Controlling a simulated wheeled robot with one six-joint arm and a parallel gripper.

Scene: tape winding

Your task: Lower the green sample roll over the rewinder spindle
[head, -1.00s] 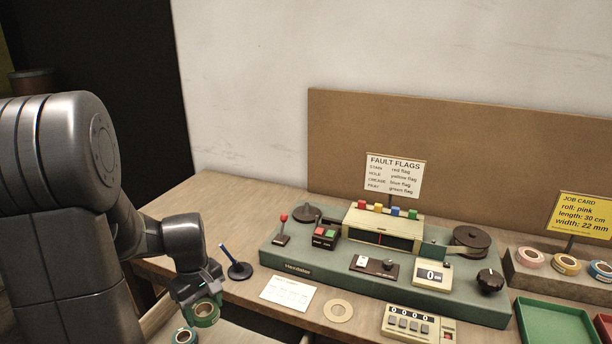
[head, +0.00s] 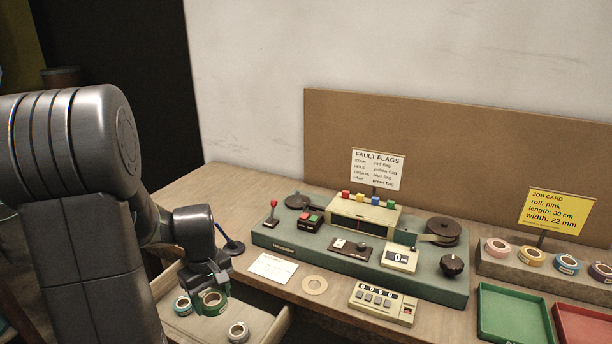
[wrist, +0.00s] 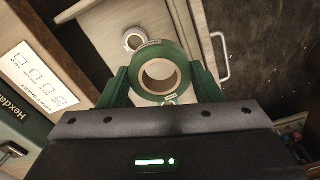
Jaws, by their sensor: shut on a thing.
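The green sample roll (head: 213,308), with a tan core, is between the fingers of my gripper (head: 214,288) over the open drawer at lower left. In the wrist view the green roll (wrist: 184,68) sits between the two green fingers (wrist: 162,88), its open core facing the camera. I cannot tell whether it touches the drawer floor. The rewinder (head: 345,262) is the green machine to the right. A dark disc (head: 298,202) stands at its back left and a dark reel (head: 443,229) at its right. Neither holds the green roll, and no bare spindle can be made out.
The open drawer (head: 262,322) also holds a teal-edged roll (head: 183,306) and a pale roll (head: 238,333). Green (head: 508,318) and red trays are at right.

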